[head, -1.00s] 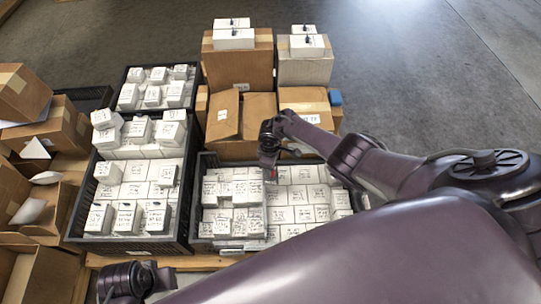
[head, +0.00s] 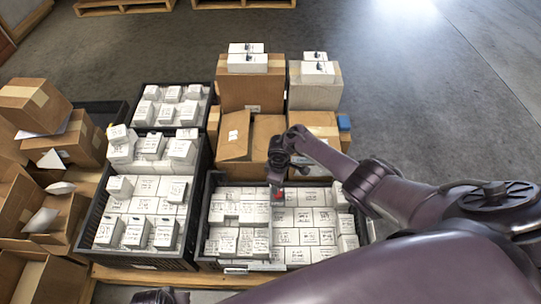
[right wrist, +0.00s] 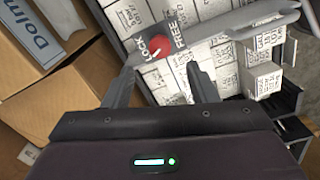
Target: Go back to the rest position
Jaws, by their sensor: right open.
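My right gripper (right wrist: 160,90) is open, its two fingers apart and nothing between them that I can see gripped. A grey bar with a red knob (right wrist: 159,42) and a LOCK/FREE label lies just past the fingertips; whether they touch is unclear. In the head view my right gripper (head: 280,180) points down over the middle of the front black crate (head: 209,222), near the red knob. My left gripper (head: 157,297) barely shows at the bottom edge, and its jaws are hidden.
The front crate holds several white boxes. More black crates (head: 135,255) with white boxes stand to its left. Cardboard boxes (head: 252,90) stand behind it, and open cartons (head: 40,275) crowd the far left. Grey floor (head: 400,100) is free at the back right.

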